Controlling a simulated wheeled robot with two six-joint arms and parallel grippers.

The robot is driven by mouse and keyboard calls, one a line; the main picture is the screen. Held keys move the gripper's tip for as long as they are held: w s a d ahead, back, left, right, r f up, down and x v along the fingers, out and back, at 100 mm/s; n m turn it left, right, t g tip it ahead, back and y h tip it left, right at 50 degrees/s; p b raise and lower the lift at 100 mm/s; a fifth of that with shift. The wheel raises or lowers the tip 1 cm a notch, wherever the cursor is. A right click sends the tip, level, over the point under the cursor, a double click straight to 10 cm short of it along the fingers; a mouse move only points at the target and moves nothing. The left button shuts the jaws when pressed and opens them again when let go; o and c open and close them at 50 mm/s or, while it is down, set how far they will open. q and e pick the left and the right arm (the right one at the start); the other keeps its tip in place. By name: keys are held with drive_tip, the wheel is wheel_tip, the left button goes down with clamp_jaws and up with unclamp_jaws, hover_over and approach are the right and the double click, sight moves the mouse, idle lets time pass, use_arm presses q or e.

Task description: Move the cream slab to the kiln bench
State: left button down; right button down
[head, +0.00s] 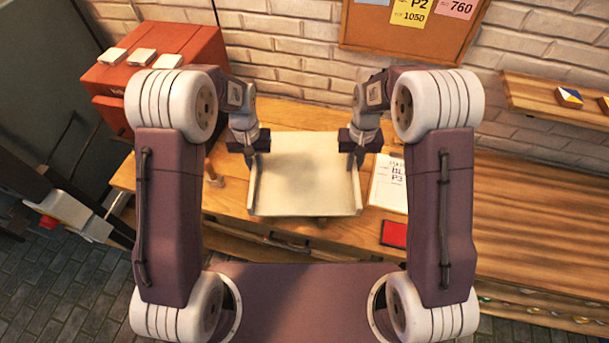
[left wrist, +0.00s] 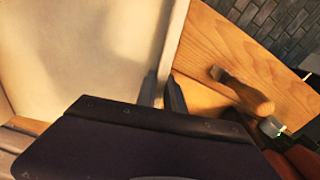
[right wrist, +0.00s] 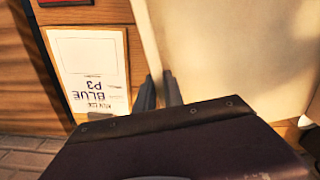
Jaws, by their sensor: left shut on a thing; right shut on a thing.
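The cream slab (head: 305,178) is a wide, pale tray-like piece with raised side edges. It is over the wooden bench (head: 232,190), between my two grippers. My left gripper (head: 249,160) is shut on the slab's left edge, and the left wrist view shows its fingers (left wrist: 162,92) on either side of that rim. My right gripper (head: 358,160) is shut on the right edge, with its fingers (right wrist: 160,92) across the rim in the right wrist view. Whether the slab rests on the bench or hangs just above it, I cannot tell.
A printed card (head: 389,183) and a red pad (head: 394,233) lie right of the slab. A wooden-handled tool (left wrist: 240,90) lies to its left. A red cabinet (head: 185,50) with white tiles on top stands at the back left. A brick wall closes the back.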

use_arm(q)
drive_tip(key=c, duration=1.6)
unclamp_jaws()
use_arm(e)
drive_tip(key=c, duration=1.6)
unclamp_jaws()
use_arm(q)
drive_tip(key=shift+o, duration=0.8)
drive_tip(key=shift+s, duration=0.15)
use_arm(e)
drive_tip(key=shift+o, duration=0.8)
drive_tip(key=shift+s, duration=0.15)
use_arm(q)
wheel_tip(320, 180, up, 12)
use_arm(e)
wheel_tip(320, 180, up, 12)
use_arm(q)
drive_tip(key=shift+r, duration=0.1)
